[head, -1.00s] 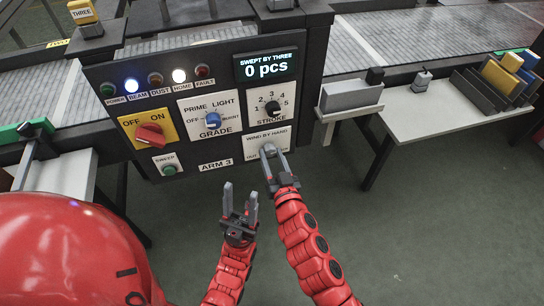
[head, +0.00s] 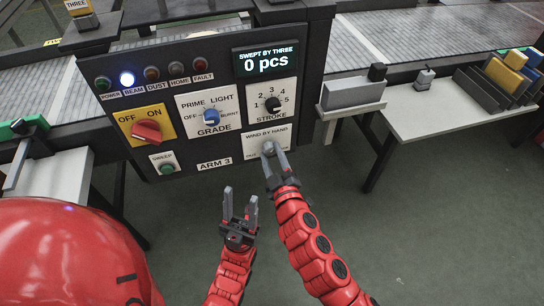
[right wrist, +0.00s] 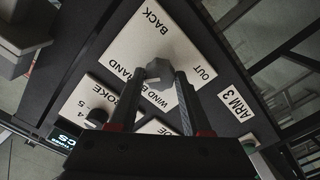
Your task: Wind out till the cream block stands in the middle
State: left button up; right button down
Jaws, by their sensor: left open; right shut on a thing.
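The grey hand-wind knob (head: 268,148) sits on the white WIND BY HAND plate (head: 255,141), low on the right of the dark ARM 3 panel (head: 190,150). My right gripper (head: 275,158) is shut on it. In the right wrist view the knob (right wrist: 159,72) shows at the fingertips, between the BACK and OUT marks. My left gripper (head: 240,196) is open and empty, below the panel. I cannot pick out a cream block for certain. A yellow block marked THREE (head: 78,5) stands on a grey base at the top left, partly cut off.
The display (head: 266,61) reads 0 pcs. The red ON/OFF switch (head: 147,131), grade knob (head: 212,116), stroke knob (head: 272,104) and green SWEEP button (head: 167,168) are close by. A grey block (head: 352,92) lies on a ledge right of the panel. The floor below is clear.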

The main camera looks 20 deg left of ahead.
jog(key=n, duration=0.3)
jog(key=shift+n+b, duration=0.3)
dwell(0.3)
jog(key=shift+c, duration=1.8)
grip_release()
jog(key=p+v, duration=0.1)
jog(key=v, duration=1.6)
jog(key=shift+d, duration=0.2)
jog(key=shift+s, duration=0.1)
